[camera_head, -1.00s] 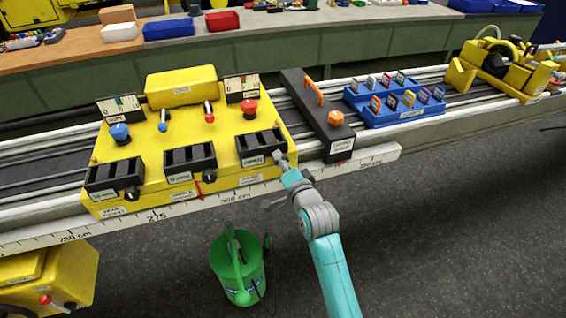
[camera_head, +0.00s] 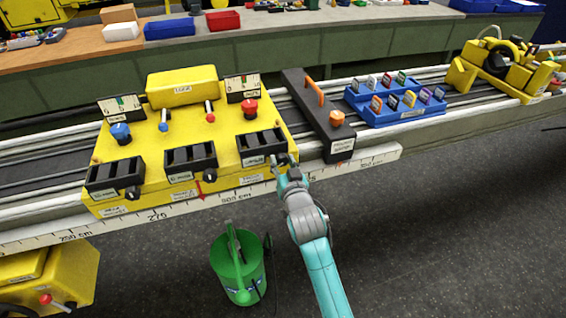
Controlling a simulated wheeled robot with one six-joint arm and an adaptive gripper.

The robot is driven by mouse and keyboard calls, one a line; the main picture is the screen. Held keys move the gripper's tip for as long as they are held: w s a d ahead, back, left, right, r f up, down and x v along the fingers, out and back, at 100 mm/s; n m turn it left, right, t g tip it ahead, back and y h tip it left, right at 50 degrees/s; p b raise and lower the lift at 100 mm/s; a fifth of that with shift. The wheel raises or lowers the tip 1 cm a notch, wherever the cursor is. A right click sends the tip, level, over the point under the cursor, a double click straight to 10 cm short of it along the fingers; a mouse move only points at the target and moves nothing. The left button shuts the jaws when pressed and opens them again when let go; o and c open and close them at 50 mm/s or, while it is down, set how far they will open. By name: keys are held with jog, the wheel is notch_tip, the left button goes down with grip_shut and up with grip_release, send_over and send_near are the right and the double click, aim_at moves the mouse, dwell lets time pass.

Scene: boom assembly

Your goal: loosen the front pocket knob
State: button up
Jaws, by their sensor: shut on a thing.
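The yellow carriage (camera_head: 225,130) sits on the rail and has a row of black pockets along its near edge. The right-hand pocket (camera_head: 262,145) is the front pocket. The knobs of the middle pocket (camera_head: 212,177) and the left pocket (camera_head: 133,193) show as black round knobs. My arm reaches up to the carriage from the lower right.
A black block with an orange knob (camera_head: 336,118) stands on the rail just right of the carriage. A blue tray of coloured tags (camera_head: 405,114) lies beyond it. A green watering can (camera_head: 238,265) stands on the floor left of my arm.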

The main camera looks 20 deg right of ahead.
jog(key=n, duration=0.4)
jog(key=shift+f+h, duration=0.2)
jog(key=shift+h, duration=0.1)
jog(key=shift+n+t, duration=0.4)
jog(key=shift+n, duration=2.1)
jog(key=o, duration=1.1)
jog(key=shift+r, duration=0.1)
jog(key=s, duration=0.4)
jog(key=s+a, duration=0.1)
jog(key=s, duration=0.7)
jog(key=shift+a, duration=0.2)
